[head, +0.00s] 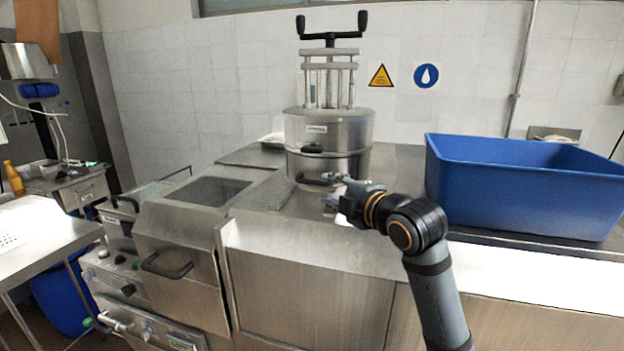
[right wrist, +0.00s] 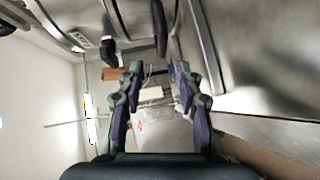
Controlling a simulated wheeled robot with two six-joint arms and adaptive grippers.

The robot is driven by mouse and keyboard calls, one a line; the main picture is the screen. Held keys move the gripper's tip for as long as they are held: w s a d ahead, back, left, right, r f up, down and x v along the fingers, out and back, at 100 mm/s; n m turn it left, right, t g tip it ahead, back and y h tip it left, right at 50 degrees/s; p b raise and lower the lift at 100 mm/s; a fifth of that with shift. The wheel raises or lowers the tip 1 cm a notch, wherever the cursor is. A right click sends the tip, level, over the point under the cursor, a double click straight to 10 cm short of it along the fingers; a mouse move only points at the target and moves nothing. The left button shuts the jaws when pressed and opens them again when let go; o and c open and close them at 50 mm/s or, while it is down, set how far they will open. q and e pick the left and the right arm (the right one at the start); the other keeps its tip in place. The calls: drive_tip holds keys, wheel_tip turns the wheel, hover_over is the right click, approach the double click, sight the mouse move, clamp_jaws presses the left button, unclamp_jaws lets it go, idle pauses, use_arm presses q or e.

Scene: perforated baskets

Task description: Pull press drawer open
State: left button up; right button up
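The press (head: 329,135) is a steel cylinder on the counter, with a screw frame and black crank on top. Its lower front has dark handles, an upper one (head: 311,149) and a lower one near my right gripper (head: 338,188). I cannot tell whether the drawer is shut. In the right wrist view the right gripper (right wrist: 158,72) is open, with nothing visible between its fingers. Two dark handles, one short (right wrist: 110,50) and one long (right wrist: 160,28), show beyond the fingertips, apart from them. My left gripper is not in view.
A large blue basin (head: 520,190) stands on the counter to the right of my arm. A steel fryer-like unit (head: 180,250) with a dark handle is at left. The steel counter (head: 400,165) is mostly bare between the press and the basin.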

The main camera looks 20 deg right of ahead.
sight(313, 183)
drive_tip(key=p+x, duration=0.1)
drive_tip(key=x, duration=0.3)
drive_tip(key=shift+w+r+p, duration=0.1)
drive_tip(key=shift+p, duration=0.2)
drive_tip(key=x, duration=0.2)
drive_tip(key=p+x, duration=0.1)
drive_tip(key=x, duration=0.2)
drive_tip(key=shift+d+f, duration=0.2)
drive_tip(key=shift+w+a+p, duration=0.1)
drive_tip(key=shift+w+p, duration=0.05)
drive_tip(key=shift+p, duration=0.2)
drive_tip(key=shift+f, duration=0.1)
drive_tip(key=shift+w, duration=0.1)
drive_tip(key=shift+c, duration=0.6)
clamp_jaws()
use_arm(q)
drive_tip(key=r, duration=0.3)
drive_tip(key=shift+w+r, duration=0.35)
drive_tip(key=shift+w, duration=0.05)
